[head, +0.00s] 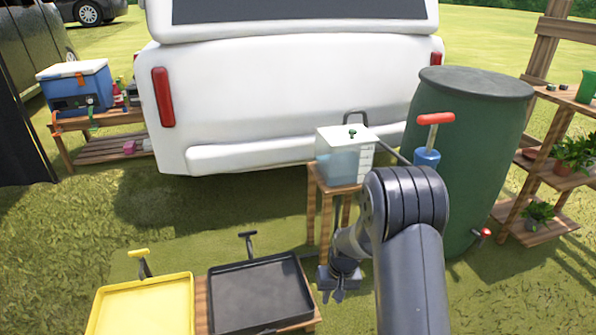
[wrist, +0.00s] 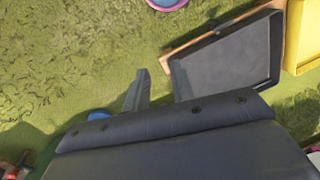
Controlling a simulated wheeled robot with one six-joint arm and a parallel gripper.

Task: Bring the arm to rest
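My arm reaches forward and bends down in the head view. My gripper (head: 334,297) hangs low over the grass, just right of the black tray (head: 258,291) and in front of the small wooden stand (head: 314,218). In the wrist view, the two grey fingers of my gripper (wrist: 158,86) stand apart with only grass between them. The gripper is open and empty. The black tray also shows in the wrist view (wrist: 222,62), close beyond the right finger.
A yellow tray (head: 145,304) lies left of the black one. A water container (head: 343,156) tops the wooden stand. A green barrel (head: 470,160) and plant shelves (head: 545,160) stand right. A white vehicle (head: 290,90) and a cooler (head: 76,88) are behind. Grass between is clear.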

